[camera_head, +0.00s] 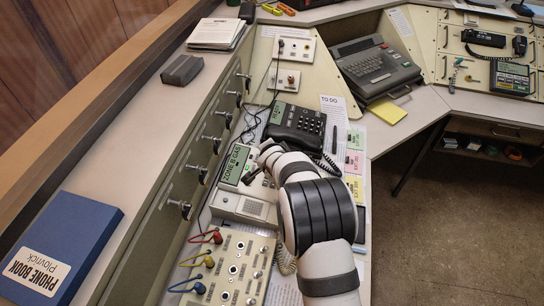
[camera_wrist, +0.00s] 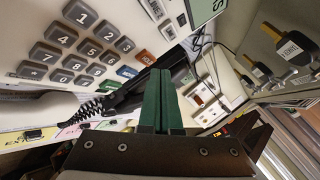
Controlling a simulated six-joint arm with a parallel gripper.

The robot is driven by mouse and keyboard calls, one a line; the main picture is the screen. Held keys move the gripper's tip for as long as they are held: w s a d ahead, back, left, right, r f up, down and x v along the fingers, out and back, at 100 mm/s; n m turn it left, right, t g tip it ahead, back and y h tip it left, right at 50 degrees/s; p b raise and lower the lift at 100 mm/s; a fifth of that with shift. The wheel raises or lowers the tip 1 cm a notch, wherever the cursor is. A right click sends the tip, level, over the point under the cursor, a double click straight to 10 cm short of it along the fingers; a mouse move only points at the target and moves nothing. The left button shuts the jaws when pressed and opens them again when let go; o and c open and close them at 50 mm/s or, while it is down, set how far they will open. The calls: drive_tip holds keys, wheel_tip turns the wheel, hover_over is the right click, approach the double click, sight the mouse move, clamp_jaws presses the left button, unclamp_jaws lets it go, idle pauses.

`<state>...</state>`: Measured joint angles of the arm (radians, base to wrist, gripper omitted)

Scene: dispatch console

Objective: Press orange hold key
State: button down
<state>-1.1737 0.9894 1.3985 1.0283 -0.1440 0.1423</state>
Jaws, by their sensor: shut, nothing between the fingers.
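The orange key (camera_wrist: 146,57) shows in the wrist view at the end of a short row with a blue and a green key, below the number pad of a light grey phone (camera_wrist: 75,12). My gripper's green fingers (camera_wrist: 161,76) are together with nothing between them. Their tips appear just below and right of the orange key in the picture; I cannot tell whether they touch anything. In the head view my gripper (camera_head: 258,172) is over the console beside the ZONE B GAS display (camera_head: 236,165). The orange key cannot be made out there.
A black phone (camera_head: 297,122) stands just beyond my gripper. A beige speaker unit (camera_head: 243,208) and a patch panel (camera_head: 232,262) with coloured leads lie nearer. Colour notes (camera_head: 354,162) lie to the right, a keyboard unit (camera_head: 376,66) at the back. A blue phone book (camera_head: 62,240) lies left.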

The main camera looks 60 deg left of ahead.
idle(0.5)
drive_tip(key=shift+f, duration=0.45)
drive_tip(key=shift+s+a+f, duration=0.1)
drive_tip(key=shift+f, duration=0.25)
idle(0.4)
drive_tip(key=shift+r, duration=0.8)
idle(0.6)
